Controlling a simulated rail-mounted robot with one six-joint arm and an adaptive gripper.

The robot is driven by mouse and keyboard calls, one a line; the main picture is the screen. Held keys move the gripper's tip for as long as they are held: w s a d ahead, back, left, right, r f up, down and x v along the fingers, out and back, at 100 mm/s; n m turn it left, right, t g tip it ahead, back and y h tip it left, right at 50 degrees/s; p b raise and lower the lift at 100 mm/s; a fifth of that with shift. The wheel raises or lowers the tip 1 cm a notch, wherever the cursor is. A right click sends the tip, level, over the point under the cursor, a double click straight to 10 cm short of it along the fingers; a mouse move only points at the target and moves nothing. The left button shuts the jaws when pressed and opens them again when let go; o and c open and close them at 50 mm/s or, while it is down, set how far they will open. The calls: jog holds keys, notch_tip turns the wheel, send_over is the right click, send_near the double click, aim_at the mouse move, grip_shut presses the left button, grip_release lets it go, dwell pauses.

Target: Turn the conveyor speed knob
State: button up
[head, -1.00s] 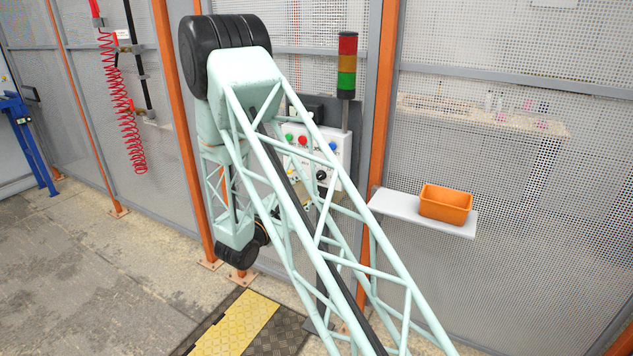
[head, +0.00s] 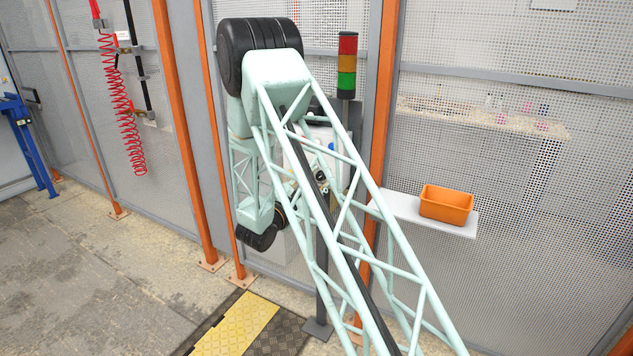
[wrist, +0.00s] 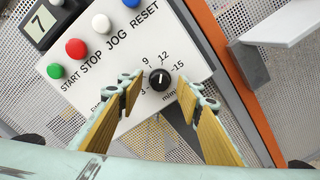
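The black speed knob (wrist: 159,79) is on a white control panel (wrist: 110,70), in the wrist view. It has a white pointer line and numbers 9, 12 and 15 around it. My gripper (wrist: 164,97) is open, its two yellow-padded fingers pointing at the panel. The fingertips lie to the left and right of the knob in the picture, with a gap on both sides; I cannot tell how far they are from the panel face. In the head view the panel (head: 326,139) is mostly hidden behind my arm, and my gripper is hard to make out.
A shelf (head: 400,206) with an orange bin (head: 446,204) is at right. Mesh fencing (head: 480,150) lies behind.

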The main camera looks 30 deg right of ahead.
jog(key=shift+c, duration=0.2)
jog(key=c, duration=0.8)
jog(key=shift+c, duration=0.2)
jog(key=shift+n, duration=0.4)
jog(key=n+p, duration=0.3)
jog(key=n, duration=0.4)
jog(key=shift+n+p, duration=0.35)
jog(key=shift+n, duration=0.05)
